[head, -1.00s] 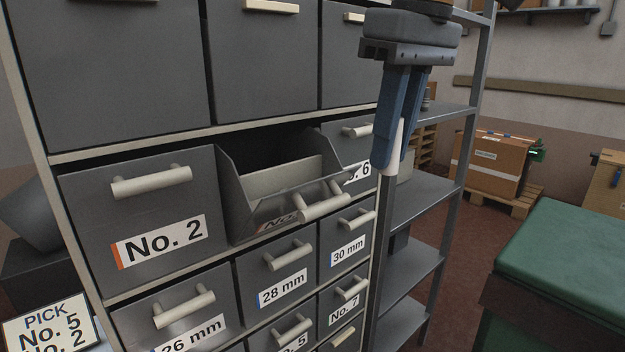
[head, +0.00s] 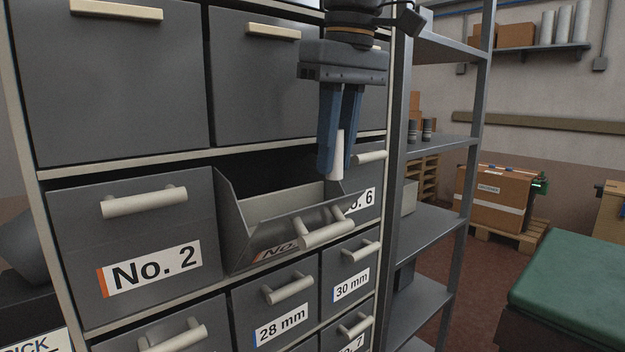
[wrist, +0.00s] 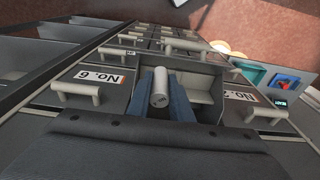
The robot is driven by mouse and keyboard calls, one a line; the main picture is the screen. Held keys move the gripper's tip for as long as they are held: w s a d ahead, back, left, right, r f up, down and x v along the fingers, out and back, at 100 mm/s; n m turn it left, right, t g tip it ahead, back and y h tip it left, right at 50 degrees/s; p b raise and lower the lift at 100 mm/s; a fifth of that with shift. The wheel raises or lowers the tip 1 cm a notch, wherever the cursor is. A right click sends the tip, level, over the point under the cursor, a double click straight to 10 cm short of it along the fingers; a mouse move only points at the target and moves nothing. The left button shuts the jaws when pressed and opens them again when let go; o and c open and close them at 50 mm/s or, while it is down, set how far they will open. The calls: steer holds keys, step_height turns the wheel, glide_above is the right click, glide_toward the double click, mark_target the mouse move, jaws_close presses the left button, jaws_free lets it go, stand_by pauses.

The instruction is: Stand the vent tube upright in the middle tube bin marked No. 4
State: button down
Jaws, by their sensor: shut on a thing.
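The vent tube (head: 338,155) is a short pale cylinder, held roughly upright between the blue fingers of my gripper (head: 337,168). My gripper is shut on it. In the head view they overlap the right side of the tilted-open middle bin (head: 238,232), between drawers No. 2 and No. 6. This bin's label starts "No."; its handle hides the number. In the wrist view the tube (wrist: 160,88) shows end-on, near the No. 6 side of the open bin (wrist: 203,88). I cannot tell how far its lower end is above the bin.
Closed drawer No. 2 (head: 130,235) is left of the open bin and drawer No. 6 (head: 365,180) is right. Closed drawers lie above and below. A metal shelf rack (head: 432,232) stands right of the cabinet. A green-topped bench (head: 575,265) is at the far right.

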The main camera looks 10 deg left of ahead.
mark_target(313, 189)
steer(key=w+a+f+p, duration=0.1)
steer(key=f, duration=0.1)
steer(key=w+a+f+p, duration=0.1)
steer(key=f, duration=0.1)
steer(key=w+a+f+p, duration=0.1)
steer(key=f, duration=0.1)
steer(key=shift+a, duration=0.25)
steer(key=shift+w+a+f+p, duration=0.15)
steer(key=shift+f+p, duration=0.3)
steer(key=shift+p, duration=0.15)
steer(key=shift+f, duration=0.25)
steer(key=c, duration=1.6)
jaws_free()
steer(key=shift+r, duration=0.1)
